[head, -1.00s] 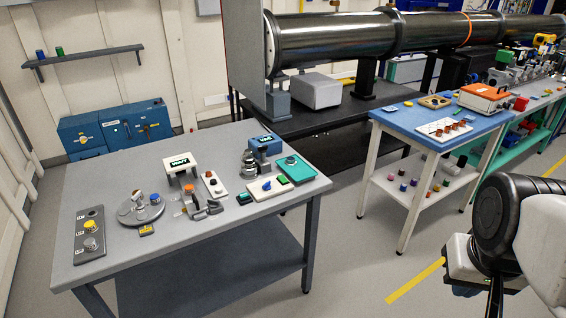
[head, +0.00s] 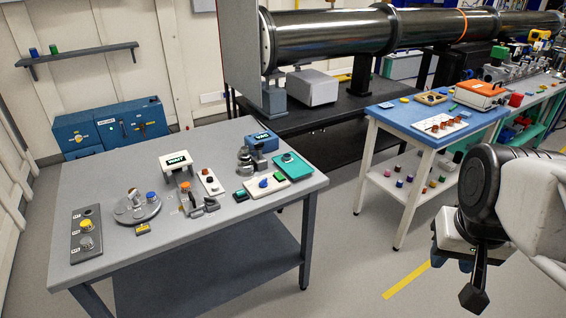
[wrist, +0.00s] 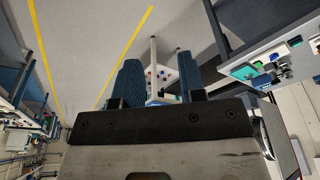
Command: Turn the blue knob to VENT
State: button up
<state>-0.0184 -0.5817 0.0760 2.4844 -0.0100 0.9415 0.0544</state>
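A small blue knob (head: 263,183) sits on a white plate (head: 253,193) beside a green button (head: 279,177), near the right front edge of the grey table (head: 215,228). Its pointing direction and any VENT marking are too small to read. My gripper (wrist: 157,82) shows in the wrist view with its two blue-padded fingers apart and nothing between them. In the head view it is at the lower right, off the table and well away from the knob.
A teal box (head: 304,172) stands right of the white plate, with a metal fitting (head: 245,163) and blue VAC display (head: 262,142) behind. A white WAIT stand (head: 175,160) is further left. The blue-topped table (head: 390,116) stands right; open floor lies between.

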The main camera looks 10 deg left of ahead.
jog(key=w+a+r, duration=0.1)
jog(key=w+a, duration=0.2)
jog(key=w, duration=0.5)
jog(key=w+a+r, duration=0.1)
jog(key=w+a, duration=0.3)
jog(key=w, duration=0.4)
jog(key=m+g, duration=0.3)
send_over(263, 180)
notch_tip(263, 180, down, 22)
jog(key=shift+f, duration=0.15)
jog(key=shift+f, duration=3.75)
grip_shut()
